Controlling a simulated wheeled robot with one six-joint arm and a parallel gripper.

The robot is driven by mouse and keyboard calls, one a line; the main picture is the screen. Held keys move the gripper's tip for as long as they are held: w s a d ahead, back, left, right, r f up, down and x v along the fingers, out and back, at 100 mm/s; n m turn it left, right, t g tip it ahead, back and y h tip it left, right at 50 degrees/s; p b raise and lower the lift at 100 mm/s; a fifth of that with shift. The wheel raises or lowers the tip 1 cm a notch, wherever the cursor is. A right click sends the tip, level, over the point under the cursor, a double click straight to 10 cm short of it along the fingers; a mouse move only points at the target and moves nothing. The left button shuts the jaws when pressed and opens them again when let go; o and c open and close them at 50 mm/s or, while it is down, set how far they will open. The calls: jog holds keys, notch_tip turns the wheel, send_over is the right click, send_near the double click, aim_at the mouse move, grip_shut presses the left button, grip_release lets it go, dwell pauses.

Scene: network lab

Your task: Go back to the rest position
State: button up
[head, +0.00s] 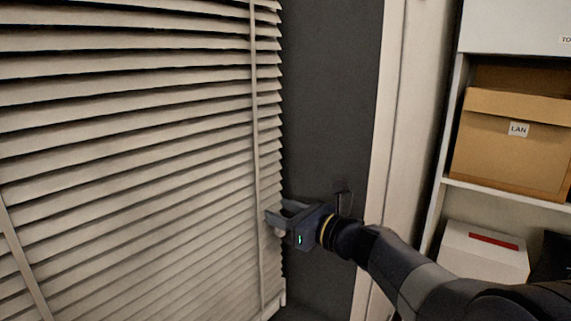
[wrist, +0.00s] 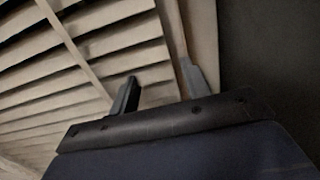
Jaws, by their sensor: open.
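My gripper (head: 274,213) is in the head view, at the right edge of the white window blind (head: 130,150). Its fingers point left toward the blind's slats, and it looks open with nothing between the fingers. In the wrist view, the two fingertips of my gripper (wrist: 160,72) stand apart in front of the blind (wrist: 110,45). Whether a fingertip touches the blind, I cannot tell. My arm reaches in from the lower right of the head view.
A dark wall strip (head: 335,100) and a pale frame (head: 388,110) lie right of the blind. Farther right, a white shelf (head: 500,198) holds a cardboard box (head: 512,150) labelled LAN and a white box (head: 483,255) with a red strip.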

jog(key=shift+s+d+r+p, duration=0.1)
jog(key=shift+d+r+p, duration=0.05)
jog(key=shift+r+p, duration=5.45)
jog(key=shift+s+d+r+p, duration=0.2)
jog(key=shift+r+p, duration=3.5)
jog(key=shift+r, duration=3.85)
jog(key=shift+s+d+r+p, duration=0.1)
jog(key=shift+d+r+p, duration=0.05)
jog(key=shift+r+p, duration=5.45)
jog(key=shift+r+b, duration=0.95)
